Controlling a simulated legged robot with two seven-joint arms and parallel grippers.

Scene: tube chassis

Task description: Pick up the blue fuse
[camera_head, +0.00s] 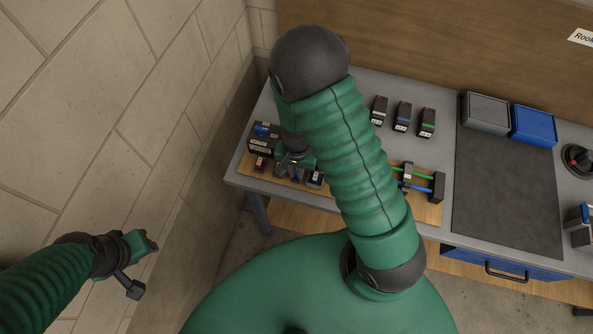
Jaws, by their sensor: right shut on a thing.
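My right gripper (295,166) points down over the wooden board at the left end of the grey table, partly hidden by my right arm. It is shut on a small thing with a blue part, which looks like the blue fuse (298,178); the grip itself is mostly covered. Another dark fuse with blue on it (315,180) stands just right of it. A red fuse (260,164) stands at the board's left. My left gripper (146,250) is at the lower left, away from the table, beside the wall; its fingers are too unclear to judge.
A dark block with a blue part (262,134) stands behind the red fuse. Several small modules (402,117) stand farther back. A holder with green and blue rods (421,182) is right of my arm. Grey (486,113) and blue (534,125) bins stand behind a clear dark mat (503,205).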

